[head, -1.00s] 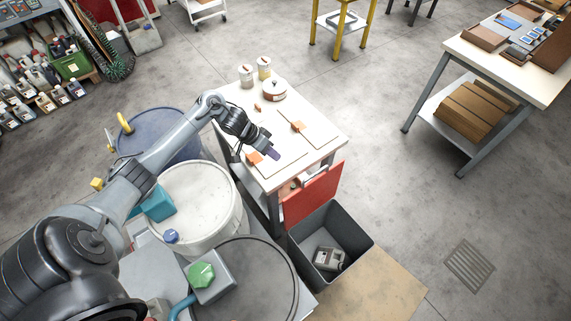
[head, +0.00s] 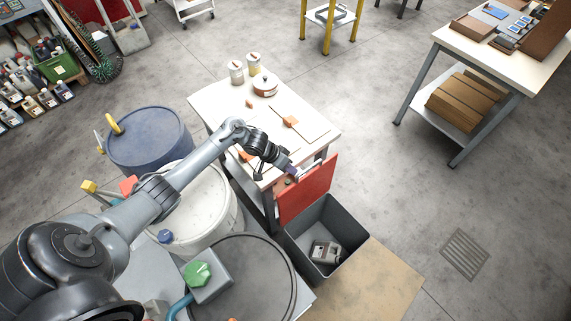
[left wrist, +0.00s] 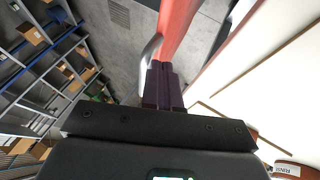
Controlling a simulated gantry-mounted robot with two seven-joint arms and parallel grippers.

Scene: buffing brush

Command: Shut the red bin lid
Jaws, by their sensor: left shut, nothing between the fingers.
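The red bin lid (head: 308,190) stands as a steep red panel at the near right end of the white worktable. It is tilted up and open. A pale metal bar handle (head: 314,168) sits on its table-facing side. My left gripper (head: 294,172) is shut and empty beside the handle and the lid's upper part. In the left wrist view, the purple fingers (left wrist: 164,72) are together, right next to the curved handle (left wrist: 151,48), with the red lid (left wrist: 178,22) just beyond. I cannot tell whether they touch. My right gripper is not in view.
The white worktable (head: 222,100) holds tins, a pot and orange blocks on thin boards. A grey open crate (head: 352,222) with a device inside stands below the lid. Drums crowd the left, including a blue one (head: 150,140).

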